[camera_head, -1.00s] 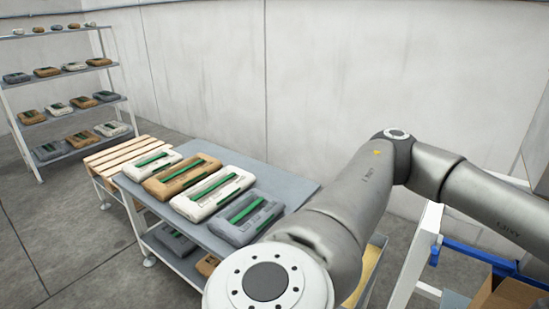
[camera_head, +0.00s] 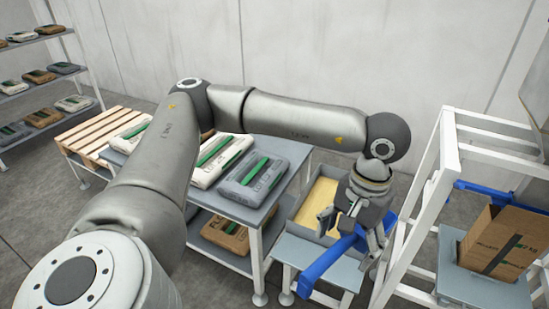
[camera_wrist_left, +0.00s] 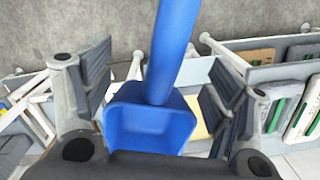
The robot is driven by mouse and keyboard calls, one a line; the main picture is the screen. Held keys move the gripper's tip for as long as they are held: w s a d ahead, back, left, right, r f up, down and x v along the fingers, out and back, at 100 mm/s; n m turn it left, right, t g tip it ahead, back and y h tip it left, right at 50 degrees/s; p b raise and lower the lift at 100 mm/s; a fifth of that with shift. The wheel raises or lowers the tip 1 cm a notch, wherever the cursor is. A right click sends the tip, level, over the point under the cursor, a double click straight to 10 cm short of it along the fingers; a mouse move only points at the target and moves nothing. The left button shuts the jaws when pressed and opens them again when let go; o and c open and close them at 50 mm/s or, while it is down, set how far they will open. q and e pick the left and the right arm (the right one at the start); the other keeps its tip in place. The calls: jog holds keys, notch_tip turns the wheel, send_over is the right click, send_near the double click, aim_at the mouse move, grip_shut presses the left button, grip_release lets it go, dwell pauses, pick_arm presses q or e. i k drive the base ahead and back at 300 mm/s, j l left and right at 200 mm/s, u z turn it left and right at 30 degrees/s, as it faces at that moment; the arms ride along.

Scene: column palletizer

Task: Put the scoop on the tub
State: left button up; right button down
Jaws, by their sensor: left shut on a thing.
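The blue scoop (camera_head: 323,267) is held in my left gripper (camera_head: 352,238), with its long handle slanting down to the left in the head view. In the left wrist view, the scoop (camera_wrist_left: 150,125) lies between the two fingers, its bowl near the palm and its handle running up the picture. The grey tub (camera_head: 308,232) holds yellow material (camera_head: 318,200). It stands just left of and behind the gripper in the head view. The gripper and scoop partly hide its right side. My right gripper is out of view.
A grey table (camera_head: 277,200) with several bags stands left of the tub. A small grey stand (camera_head: 297,252) is below the scoop. A white frame (camera_head: 431,190) rises close on the right, with a cardboard box (camera_head: 497,242) beyond. A wooden pallet (camera_head: 93,133) and shelves are farther left.

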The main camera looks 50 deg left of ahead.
aim_at(308, 263)
jog(key=i+u, duration=0.2)
jog(key=u, duration=0.25)
jog(key=i+l+u, duration=0.15)
jog(key=u, duration=0.25)
jog(key=i+l+u, duration=0.1)
jog(key=u, duration=0.35)
jog(key=l, duration=0.1)
